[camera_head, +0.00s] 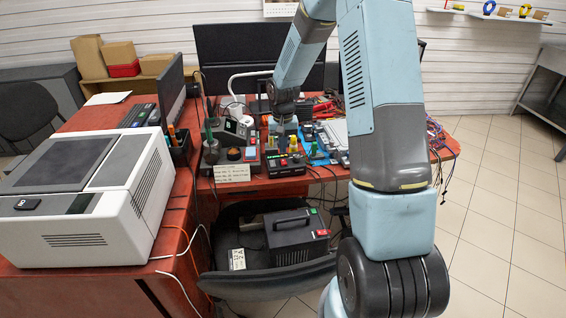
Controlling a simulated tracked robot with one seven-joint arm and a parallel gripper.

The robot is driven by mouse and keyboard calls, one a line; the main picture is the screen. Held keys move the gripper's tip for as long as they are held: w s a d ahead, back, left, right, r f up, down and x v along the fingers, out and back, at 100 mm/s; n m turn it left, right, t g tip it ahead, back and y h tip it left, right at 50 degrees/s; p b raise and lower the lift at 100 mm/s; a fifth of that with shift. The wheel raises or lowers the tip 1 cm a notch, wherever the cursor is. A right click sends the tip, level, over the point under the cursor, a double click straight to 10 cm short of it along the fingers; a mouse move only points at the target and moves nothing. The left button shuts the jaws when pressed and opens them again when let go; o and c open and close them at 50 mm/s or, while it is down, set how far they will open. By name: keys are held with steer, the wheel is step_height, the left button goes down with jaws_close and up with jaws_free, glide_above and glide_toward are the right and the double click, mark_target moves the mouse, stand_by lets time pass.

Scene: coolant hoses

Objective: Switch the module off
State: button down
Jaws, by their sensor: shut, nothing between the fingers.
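My arm reaches over the red workbench, and my gripper (286,127) hangs above its front part, shut and empty. Just below it stands a small black module (285,166) with lit green marks and a red spot on its front. Yellow and green upright parts stand on or right behind this module. I cannot make out its switch or its position at this size. The gripper looks close above the module's rear; I cannot tell whether it touches anything. A dark box with a handle (293,232) and a red mark sits on the chair below the bench edge.
A large white machine (95,190) fills the bench's left side. A soldering station (228,150) with a paper label stands left of the module. A blue mat (316,146) and cluttered parts lie to the right. Monitors stand behind. A chair (262,283) is in front.

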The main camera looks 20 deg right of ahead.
steer(key=shift+r, duration=1.75)
step_height(320, 180, up, 10)
steer(key=t, duration=0.1)
glide_above(283, 160)
steer(key=s, duration=0.5)
steer(key=s+r+n+t, duration=0.1)
steer(key=s+r+t, duration=0.1)
steer(key=s+r, duration=0.85)
steer(key=s+r+t, duration=0.1)
steer(key=s+r, duration=0.2)
steer(key=s, duration=0.6)
steer(key=s+r+n+t, duration=0.1)
steer(key=s+r, duration=0.3)
steer(key=s, duration=0.5)
steer(key=shift+s+t, duration=0.25)
steer(key=shift+t, duration=0.05)
